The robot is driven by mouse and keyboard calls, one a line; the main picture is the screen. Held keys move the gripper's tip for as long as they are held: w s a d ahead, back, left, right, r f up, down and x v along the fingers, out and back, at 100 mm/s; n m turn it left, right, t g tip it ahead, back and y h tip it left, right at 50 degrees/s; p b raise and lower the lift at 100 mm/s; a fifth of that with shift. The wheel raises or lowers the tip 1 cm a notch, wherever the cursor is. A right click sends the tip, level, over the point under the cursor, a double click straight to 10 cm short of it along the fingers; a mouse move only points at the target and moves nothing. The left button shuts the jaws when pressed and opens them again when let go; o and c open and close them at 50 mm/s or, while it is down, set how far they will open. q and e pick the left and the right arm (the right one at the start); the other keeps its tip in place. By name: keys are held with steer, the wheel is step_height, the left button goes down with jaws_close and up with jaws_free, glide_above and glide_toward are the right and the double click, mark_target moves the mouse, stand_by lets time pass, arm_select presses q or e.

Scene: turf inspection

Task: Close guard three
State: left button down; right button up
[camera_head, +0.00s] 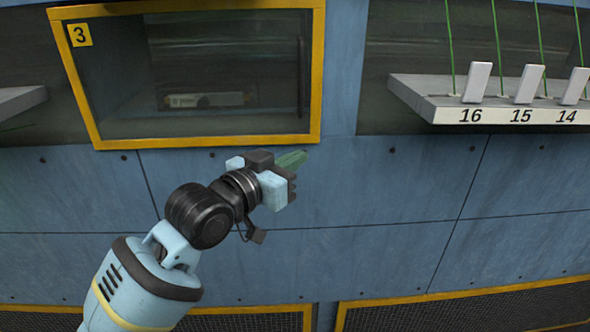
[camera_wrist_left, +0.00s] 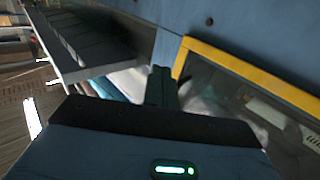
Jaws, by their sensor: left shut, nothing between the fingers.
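Guard three is a clear panel in a yellow frame (camera_head: 210,142), marked with a yellow label "3" (camera_head: 79,35). A dark upright handle shows near its right edge (camera_head: 301,75). The frame stands over an opening in the blue wall; I cannot tell whether it sits flush. My left gripper (camera_head: 292,160) is just below the frame's lower right corner, shut and empty. In the left wrist view, the shut fingers (camera_wrist_left: 161,86) are beside the yellow frame (camera_wrist_left: 245,68); whether they touch it is unclear. My right gripper is not in view.
A grey shelf (camera_head: 411,92) with white upright tabs numbered 16, 15 and 14 juts out at the right. Another ledge (camera_head: 20,99) shows at the left. Yellow-edged dark mesh panels (camera_head: 470,312) run along the bottom.

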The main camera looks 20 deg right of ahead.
arm_select(q)
steer(key=shift+s+a, duration=0.25)
steer(key=shift+s, duration=0.7)
steer(key=shift+s+a, duration=0.25)
steer(key=shift+s, duration=0.65)
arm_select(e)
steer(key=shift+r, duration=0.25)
